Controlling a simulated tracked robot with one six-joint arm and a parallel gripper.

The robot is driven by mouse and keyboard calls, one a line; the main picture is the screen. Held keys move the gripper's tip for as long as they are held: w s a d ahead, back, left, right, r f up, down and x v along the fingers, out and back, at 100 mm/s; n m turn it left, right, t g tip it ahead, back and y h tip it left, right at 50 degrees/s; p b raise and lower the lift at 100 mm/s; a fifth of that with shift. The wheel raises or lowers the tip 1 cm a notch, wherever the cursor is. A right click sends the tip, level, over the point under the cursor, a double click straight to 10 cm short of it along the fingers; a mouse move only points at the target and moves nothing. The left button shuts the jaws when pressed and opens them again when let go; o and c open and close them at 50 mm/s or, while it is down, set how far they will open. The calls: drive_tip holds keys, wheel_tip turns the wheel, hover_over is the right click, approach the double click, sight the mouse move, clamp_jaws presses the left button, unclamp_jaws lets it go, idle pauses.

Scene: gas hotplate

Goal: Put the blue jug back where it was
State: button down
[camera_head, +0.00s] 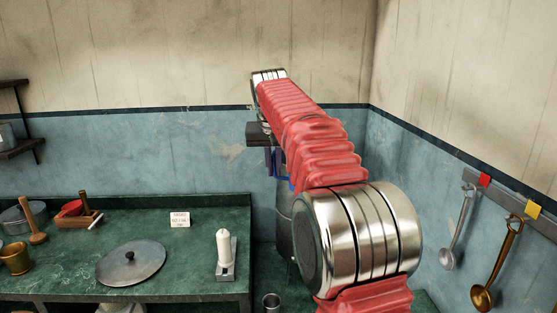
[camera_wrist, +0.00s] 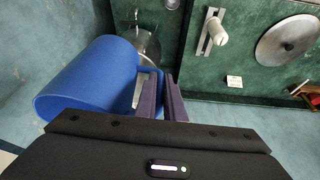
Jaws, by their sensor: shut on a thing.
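The blue jug (camera_wrist: 90,78) fills the left of the wrist view. My gripper (camera_wrist: 159,80) is shut on it at its right side, where its purple fingers meet the jug. The jug is held in the air. In the head view only a thin blue strip of the jug (camera_head: 291,184) shows beside my red-sleeved arm, and the rest is hidden. My gripper (camera_head: 268,158) is partly hidden there too, above the gap to the right of the green counter.
The green counter (camera_head: 190,222) holds a metal lid (camera_head: 131,263), a white candle on a stand (camera_head: 224,250), a small card (camera_head: 180,219), a brass mortar (camera_head: 15,258) and a pot. Ladles (camera_head: 497,265) hang on the right wall.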

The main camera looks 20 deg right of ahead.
drive_tip(key=a+f+n, duration=0.2)
drive_tip(key=a+f, duration=0.2)
drive_tip(key=f, duration=1.3)
drive_tip(key=s+a+f+n, duration=0.1)
drive_tip(key=s+a+f, duration=0.1)
drive_tip(key=s+f, duration=0.4)
drive_tip(key=s+a+f+n+y, duration=0.1)
drive_tip(key=s+a+f, duration=0.2)
drive_tip(key=s+f, duration=0.4)
wheel_tip(320, 180, down, 2)
drive_tip(key=shift+a+f, duration=0.1)
drive_tip(key=shift+a, duration=0.25)
drive_tip(key=shift+s, duration=0.1)
